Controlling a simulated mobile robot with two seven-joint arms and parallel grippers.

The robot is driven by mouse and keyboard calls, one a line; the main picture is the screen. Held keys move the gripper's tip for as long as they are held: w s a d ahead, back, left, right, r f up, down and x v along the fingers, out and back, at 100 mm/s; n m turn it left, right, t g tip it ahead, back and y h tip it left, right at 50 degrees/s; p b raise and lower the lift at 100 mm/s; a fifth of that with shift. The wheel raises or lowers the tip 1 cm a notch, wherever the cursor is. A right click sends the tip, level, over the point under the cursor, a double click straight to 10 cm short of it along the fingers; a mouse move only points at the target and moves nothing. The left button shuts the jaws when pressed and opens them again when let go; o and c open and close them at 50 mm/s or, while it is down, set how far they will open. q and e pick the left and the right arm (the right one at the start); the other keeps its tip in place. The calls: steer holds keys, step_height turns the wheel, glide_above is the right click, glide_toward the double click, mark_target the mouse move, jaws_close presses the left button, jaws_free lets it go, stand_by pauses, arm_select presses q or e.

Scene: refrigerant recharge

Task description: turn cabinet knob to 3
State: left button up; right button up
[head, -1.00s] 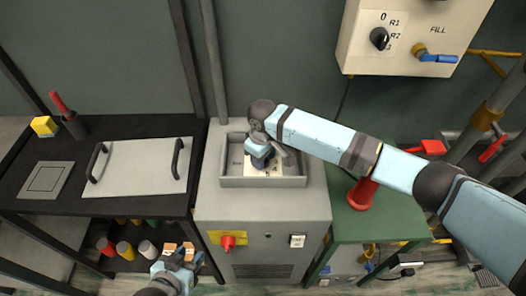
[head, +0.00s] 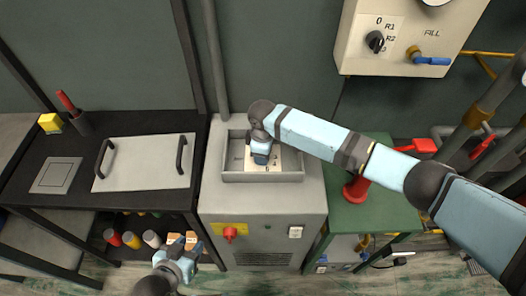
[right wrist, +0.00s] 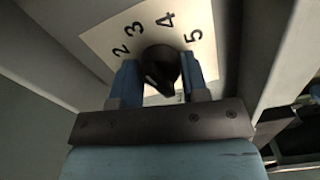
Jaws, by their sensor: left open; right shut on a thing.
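The cabinet knob (right wrist: 160,68) is black and sits on a white dial plate (right wrist: 98,42) with the numbers 2, 3, 4 and 5 showing. My right gripper (right wrist: 160,88) has one blue finger on each side of the knob and is shut on it. A dark tip of the knob points toward the gripper's palm, away from the 4; I cannot tell the exact setting. In the head view my right gripper (head: 261,152) reaches down into the cabinet's top recess (head: 262,177) and hides the knob. My left gripper (head: 184,256) is open, low in front of the black bench.
The grey cabinet (head: 265,215) has a red switch (head: 230,233) on its front. A wall panel (head: 400,55) carries another black knob (head: 375,41) and a blue valve handle (head: 432,61). A black bench (head: 60,205) stands left, a green table (head: 375,210) right. The recess walls surround my right gripper closely.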

steer(key=o, duration=0.8)
steer(key=shift+o, duration=0.6)
steer(key=shift+r, duration=0.1)
step_height(320, 180, up, 14)
steer(key=shift+p, duration=0.4)
steer(key=shift+f, duration=0.2)
